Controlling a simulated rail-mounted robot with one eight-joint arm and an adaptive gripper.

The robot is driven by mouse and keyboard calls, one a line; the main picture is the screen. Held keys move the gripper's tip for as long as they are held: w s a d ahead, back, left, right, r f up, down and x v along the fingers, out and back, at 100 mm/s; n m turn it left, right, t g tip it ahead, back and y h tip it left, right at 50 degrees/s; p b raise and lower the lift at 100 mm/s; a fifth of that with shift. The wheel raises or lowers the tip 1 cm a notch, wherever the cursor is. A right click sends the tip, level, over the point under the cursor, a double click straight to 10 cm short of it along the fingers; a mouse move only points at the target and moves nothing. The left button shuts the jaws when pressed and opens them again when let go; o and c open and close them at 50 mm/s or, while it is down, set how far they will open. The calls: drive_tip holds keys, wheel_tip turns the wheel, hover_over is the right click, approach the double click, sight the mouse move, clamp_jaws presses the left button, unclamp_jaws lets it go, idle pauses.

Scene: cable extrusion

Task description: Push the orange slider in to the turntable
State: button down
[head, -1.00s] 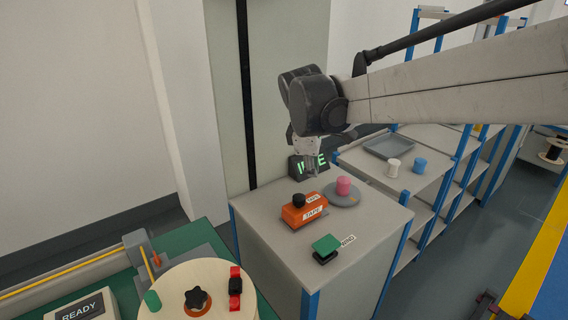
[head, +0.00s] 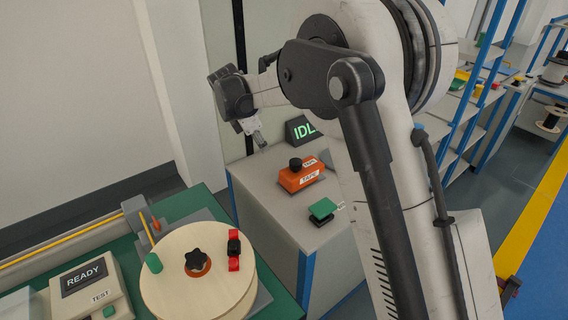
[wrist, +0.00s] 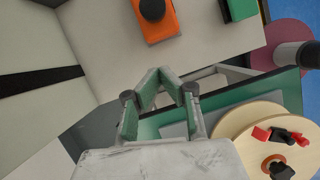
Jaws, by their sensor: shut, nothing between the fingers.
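The orange slider (head: 300,178) is a block with a black knob and a TAPE label, on top of the grey cabinet (head: 262,184). It also shows at the top of the wrist view (wrist: 158,22). My gripper (head: 261,143) is shut and empty. It is above and left of the slider in the head view, apart from it. In the wrist view the fingertips (wrist: 160,76) point toward the slider, with a gap between.
A green button (head: 322,208) sits in front of the slider. A wooden reel (head: 198,275) with a black star knob and a READY box (head: 85,285) are at lower left. Blue-framed shelves (head: 480,100) stand at right.

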drive_tip(key=shift+w+a+f, duration=0.1)
drive_tip(key=shift+a+f, duration=0.05)
drive_tip(key=shift+f, duration=0.05)
drive_tip(key=shift+f, duration=0.1)
approach(289, 172)
wheel_tip(289, 172, down, 4)
drive_tip(key=a, duration=0.2)
drive_tip(key=d, duration=0.2)
drive_tip(key=shift+w+d+f+p, duration=0.1)
drive_tip(key=shift+d+f+p, duration=0.1)
drive_tip(key=shift+d+p, duration=0.15)
drive_tip(key=shift+w+d, duration=0.25)
drive_tip(key=shift+d, duration=0.25)
